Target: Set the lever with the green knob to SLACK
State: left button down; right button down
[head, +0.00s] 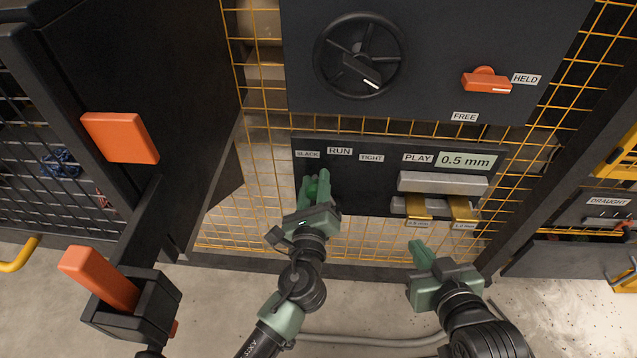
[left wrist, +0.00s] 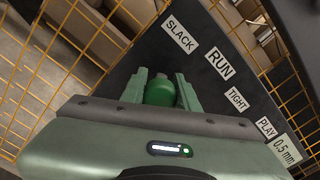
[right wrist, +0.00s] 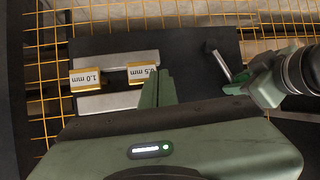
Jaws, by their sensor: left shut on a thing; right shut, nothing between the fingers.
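The green knob (left wrist: 160,92) of the lever sits between the two fingers of my left gripper (head: 317,178), which is shut on it. The lever's grey shaft (right wrist: 220,66) shows in the right wrist view; in the head view my gripper hides most of the lever. The knob is below the SLACK label (head: 308,154), a little toward the RUN label (head: 340,151). The TIGHT label (head: 371,157) is further right. The lever's exact setting is hard to tell. My right gripper (head: 421,250) is shut and empty, low at the right, apart from the panel.
Right on the dark panel (head: 365,190) are a PLAY display reading 0.5 mm (head: 467,160), a grey bar (head: 442,183) and two gold-coloured gauge pieces (head: 462,209). Above are a black handwheel (head: 360,55) and an orange HELD/FREE handle (head: 486,82). Yellow mesh (head: 262,215) surrounds the panel.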

pick_arm(q)
jog(key=c, duration=1.1)
grip_release()
jog(key=shift+a+f, duration=0.1)
jog(key=shift+a, duration=0.05)
jog(key=shift+o, duration=0.2)
jog(key=s, duration=0.8)
pick_arm(e)
jog(key=shift+s+d+f+g, duration=0.25)
jog(key=shift+s+f+g, duration=0.25)
jog(key=shift+f, duration=0.1)
jog(key=shift+a, duration=0.1)
